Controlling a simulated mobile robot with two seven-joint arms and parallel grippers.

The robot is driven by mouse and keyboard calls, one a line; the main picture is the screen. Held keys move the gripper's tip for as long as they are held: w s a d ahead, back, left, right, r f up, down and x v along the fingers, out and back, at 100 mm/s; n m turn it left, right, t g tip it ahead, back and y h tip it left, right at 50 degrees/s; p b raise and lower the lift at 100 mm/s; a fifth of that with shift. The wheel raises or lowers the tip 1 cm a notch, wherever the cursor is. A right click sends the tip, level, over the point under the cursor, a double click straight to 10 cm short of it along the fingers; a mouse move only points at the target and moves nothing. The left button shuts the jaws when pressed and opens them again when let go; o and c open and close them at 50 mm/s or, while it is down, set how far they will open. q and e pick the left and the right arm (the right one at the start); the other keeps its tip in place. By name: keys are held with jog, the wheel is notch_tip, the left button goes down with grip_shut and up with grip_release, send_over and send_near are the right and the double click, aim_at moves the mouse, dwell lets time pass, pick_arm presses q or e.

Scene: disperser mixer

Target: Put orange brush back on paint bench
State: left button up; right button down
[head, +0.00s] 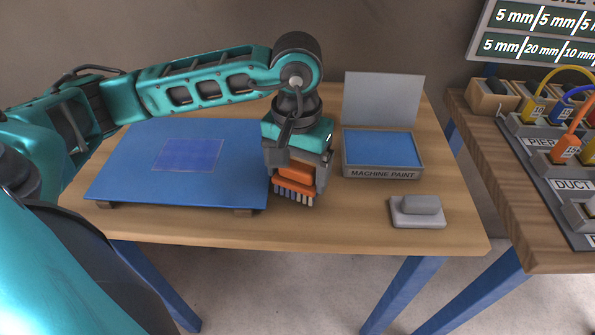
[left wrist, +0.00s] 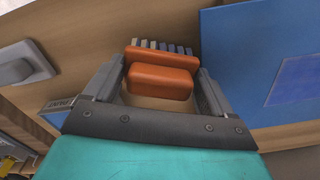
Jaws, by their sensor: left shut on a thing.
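An orange brush (head: 296,178) with grey and bluish bristles is between the fingers of my left gripper (head: 297,172). The gripper is shut on it, and the bristles point down toward the wooden paint bench (head: 330,225). I cannot tell whether the bristles touch the bench top. In the left wrist view the brush (left wrist: 160,78) sits between both fingers of the left gripper (left wrist: 160,88), bristles at the far side. My right gripper is not in view.
A blue panel (head: 120,170) with a darker square lies left of the brush. An open tray labelled MACHINE PAINT (head: 383,173) stands to the right, with a grey block-shaped item (head: 417,212) in front. A second bench (head: 500,160) with coloured cables is further right. The bench's front strip is clear.

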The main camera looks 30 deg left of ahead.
aim_at(297, 166)
pick_arm(q)
jog(key=shift+f, duration=0.45)
jog(key=shift+f+b, duration=0.2)
jog(key=shift+b, duration=0.15)
jog(key=o, duration=0.9)
jog(key=shift+r, duration=0.1)
jog(key=shift+r+p, duration=0.2)
jog(key=shift+p, duration=0.15)
notch_tip(297, 166, up, 12)
jog(key=shift+p, duration=0.3)
jog(key=shift+s, duration=0.1)
